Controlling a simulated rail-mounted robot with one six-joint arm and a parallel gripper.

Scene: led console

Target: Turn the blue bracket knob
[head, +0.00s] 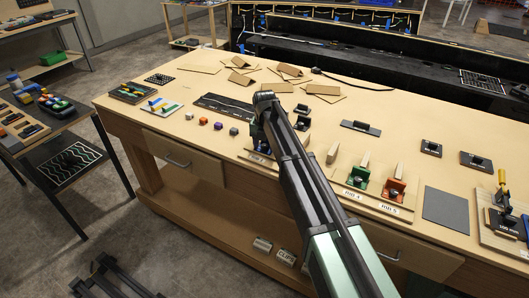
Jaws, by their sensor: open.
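A bracket with a bluish part (259,148) sits on the bench, left of my arm and largely covered by it. Its knob cannot be made out. To the right stand a green bracket (357,176) and an orange-red bracket (396,188), each with a pale wooden piece behind and a white label in front. My arm reaches from the lower right up over the bench, ending in a dark rounded joint above the bluish bracket's area. My gripper cannot be picked out; it seems hidden behind the arm.
Small coloured cubes (203,121) and a dark panel (224,106) lie left of my arm. Small black brackets (302,110) stand close on its right. Cardboard pieces (240,76) lie behind. A grey plate (446,206) lies at right.

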